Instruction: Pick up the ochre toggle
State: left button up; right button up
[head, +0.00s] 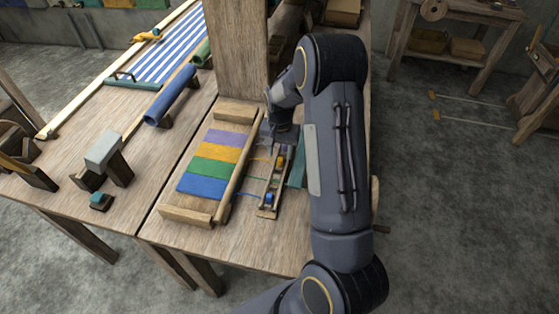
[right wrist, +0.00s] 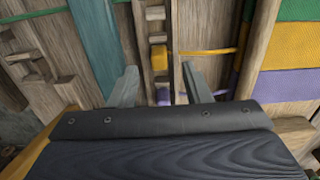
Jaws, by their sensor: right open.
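The ochre toggle (head: 281,162) is a small yellow block in a narrow wooden rack (head: 265,211) beside the striped cloth. In the right wrist view the ochre toggle (right wrist: 160,58) sits just beyond my fingertips, between their lines, with an ochre cord running right from it. My right gripper (right wrist: 159,76) is open, its two grey fingers apart with nothing held. In the head view my right gripper (head: 283,137) hangs over the far end of the rack, which it partly hides. My left gripper is not in view.
A blue toggle (head: 268,197) sits at the rack's near end. A purple piece (right wrist: 163,96) lies low between my fingers. The small loom with striped cloth (head: 203,186) is left of the rack, and a teal strip (right wrist: 95,40) lies on the other side.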

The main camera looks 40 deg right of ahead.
aim_at(280, 163)
jog(key=shift+f, duration=1.35)
grip_shut()
jog(key=shift+r, duration=0.15)
